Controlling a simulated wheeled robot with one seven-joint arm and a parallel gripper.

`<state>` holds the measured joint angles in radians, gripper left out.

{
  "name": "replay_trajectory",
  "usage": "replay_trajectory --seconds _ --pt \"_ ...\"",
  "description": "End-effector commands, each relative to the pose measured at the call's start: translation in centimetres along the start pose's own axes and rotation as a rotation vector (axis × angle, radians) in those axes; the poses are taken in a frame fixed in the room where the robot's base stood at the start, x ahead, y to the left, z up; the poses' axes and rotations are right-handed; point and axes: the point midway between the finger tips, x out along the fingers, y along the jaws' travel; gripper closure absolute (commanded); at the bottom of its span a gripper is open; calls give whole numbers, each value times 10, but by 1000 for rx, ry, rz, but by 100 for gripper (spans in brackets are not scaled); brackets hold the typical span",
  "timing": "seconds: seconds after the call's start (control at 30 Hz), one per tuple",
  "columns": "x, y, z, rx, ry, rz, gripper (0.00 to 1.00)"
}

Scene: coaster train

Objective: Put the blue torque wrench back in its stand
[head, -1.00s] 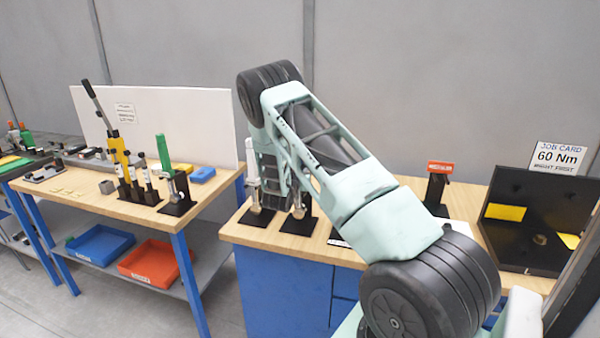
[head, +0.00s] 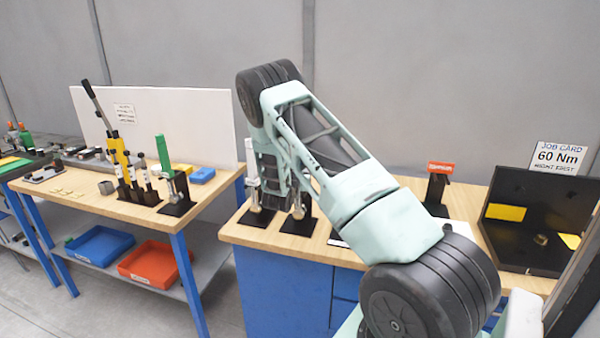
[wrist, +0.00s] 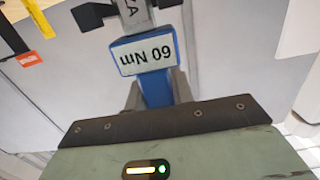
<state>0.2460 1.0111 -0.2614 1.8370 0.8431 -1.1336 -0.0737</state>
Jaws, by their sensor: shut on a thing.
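The blue torque wrench (wrist: 157,85) shows in the wrist view, with a white "60 Nm" label that reads upside down there and a grey metal part beyond it. My gripper (wrist: 155,100) is shut on its blue body. In the head view my arm hides the gripper and the held wrench. Two black stands, the left one (head: 257,219) and the right one (head: 296,226), are at the left end of the right bench, with silver-headed tools at them, partly behind my arm. A black stand with an orange-red top (head: 437,207) is farther right. I cannot tell which stand belongs to the blue wrench.
The right bench (head: 290,247) also carries an open black case (head: 520,258) and a "60 Nm" job card (head: 558,157). The left bench (head: 95,203) holds upright tools, including a green-handled one (head: 162,155). Blue (head: 100,245) and red (head: 155,262) bins sit on its lower shelf.

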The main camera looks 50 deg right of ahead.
Motion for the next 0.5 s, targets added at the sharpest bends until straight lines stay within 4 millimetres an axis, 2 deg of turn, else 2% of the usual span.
replay_trajectory --seconds 0.5 --pt "1 0 4 2 6 0 100"
